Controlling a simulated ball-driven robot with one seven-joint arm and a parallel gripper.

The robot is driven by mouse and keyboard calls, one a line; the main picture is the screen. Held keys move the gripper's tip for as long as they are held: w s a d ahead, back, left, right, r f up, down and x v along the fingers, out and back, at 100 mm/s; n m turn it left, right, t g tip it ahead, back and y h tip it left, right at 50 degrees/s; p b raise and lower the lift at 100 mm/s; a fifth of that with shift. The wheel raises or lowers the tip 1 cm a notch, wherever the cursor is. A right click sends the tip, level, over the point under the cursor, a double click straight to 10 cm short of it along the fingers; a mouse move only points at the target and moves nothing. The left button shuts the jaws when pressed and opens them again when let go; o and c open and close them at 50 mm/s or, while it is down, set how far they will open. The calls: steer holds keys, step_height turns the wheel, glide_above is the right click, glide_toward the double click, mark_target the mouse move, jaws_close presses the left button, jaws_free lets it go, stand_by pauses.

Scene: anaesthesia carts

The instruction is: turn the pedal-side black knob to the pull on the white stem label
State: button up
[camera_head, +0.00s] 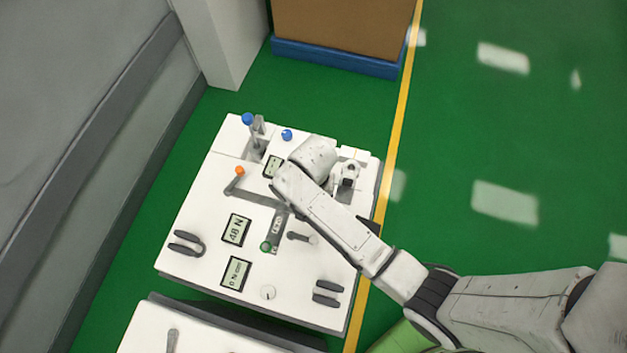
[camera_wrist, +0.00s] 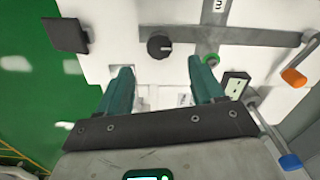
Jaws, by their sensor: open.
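In the wrist view the round black knob (camera_wrist: 159,46) sits on the white panel, just beyond and between my fingertips. A dark square pedal (camera_wrist: 68,35) is to its left. To its right a grey stem (camera_wrist: 212,38) carries a white label (camera_wrist: 221,8), cut by the top edge; only part of its lettering shows, and I cannot read "pull". My gripper (camera_wrist: 160,67) has its two teal fingers wide apart with nothing between them. They appear apart from the knob. In the head view my arm hides the black knob, and the fingers are not clear.
The white cart top (camera_head: 205,220) also bears an orange-tipped lever (camera_head: 239,170), a blue-topped lever (camera_head: 247,118), a green knob (camera_head: 265,246) and small displays (camera_head: 236,230). A second cart (camera_head: 145,330) stands in front. Green floor lies open at right.

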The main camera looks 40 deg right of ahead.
step_height(320, 180, down, 7)
steer(key=shift+f+b, duration=0.1)
steer(key=shift+b, duration=0.2)
steer(key=c, duration=1.1)
